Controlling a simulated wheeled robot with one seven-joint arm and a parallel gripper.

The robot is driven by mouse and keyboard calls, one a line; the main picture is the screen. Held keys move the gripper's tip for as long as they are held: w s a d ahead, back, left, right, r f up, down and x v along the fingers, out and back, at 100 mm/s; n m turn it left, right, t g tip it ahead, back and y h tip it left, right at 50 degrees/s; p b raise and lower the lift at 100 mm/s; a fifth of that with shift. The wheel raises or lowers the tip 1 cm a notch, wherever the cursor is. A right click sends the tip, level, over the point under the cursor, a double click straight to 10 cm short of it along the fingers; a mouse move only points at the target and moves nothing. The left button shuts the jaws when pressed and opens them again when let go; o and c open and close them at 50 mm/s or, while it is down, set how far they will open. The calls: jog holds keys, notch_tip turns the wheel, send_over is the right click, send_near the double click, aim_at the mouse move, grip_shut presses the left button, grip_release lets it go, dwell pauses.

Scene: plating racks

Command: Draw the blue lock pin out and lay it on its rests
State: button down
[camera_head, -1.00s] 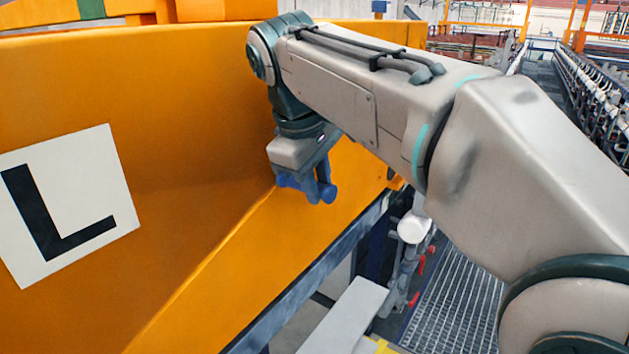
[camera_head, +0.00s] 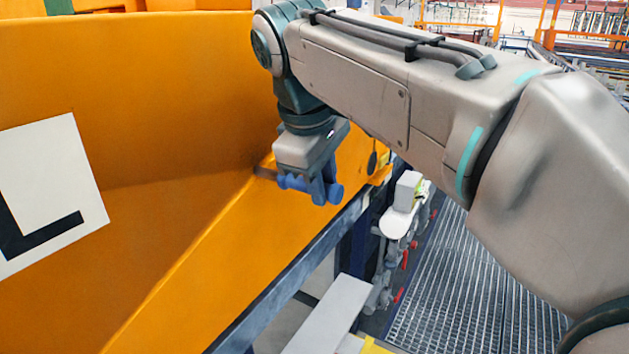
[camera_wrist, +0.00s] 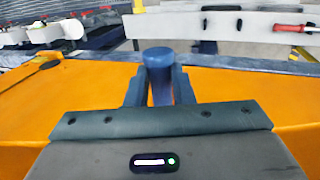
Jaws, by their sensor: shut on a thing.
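The blue lock pin (camera_head: 335,193) lies about level across my gripper (camera_head: 318,188), which is shut on it. In the head view, a short length of its grey shank (camera_head: 266,173) shows between the blue part and the orange wall. The shank's far end is hidden, and I cannot tell how deep it sits. In the wrist view, the pin's round blue head (camera_wrist: 158,57) stands beyond my gripper's fingers (camera_wrist: 160,88). I cannot make out the rests for certain.
The orange wall (camera_head: 150,110) carries a white panel with an L (camera_head: 55,185). A sloping orange ledge (camera_head: 220,235) lies below my gripper, with a dark hanging tab (camera_head: 372,157) to the right. A grey plate (camera_head: 330,315) and grating (camera_head: 450,290) lie lower.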

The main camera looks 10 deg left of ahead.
jog(key=s+d+b, duration=0.2)
jog(key=s+d, duration=0.1)
jog(key=d, duration=0.6)
jog(key=shift+s, duration=0.4)
dwell(0.9)
dwell(0.4)
jog(key=c, duration=1.2)
grip_release()
jog(key=shift+o, duration=0.2)
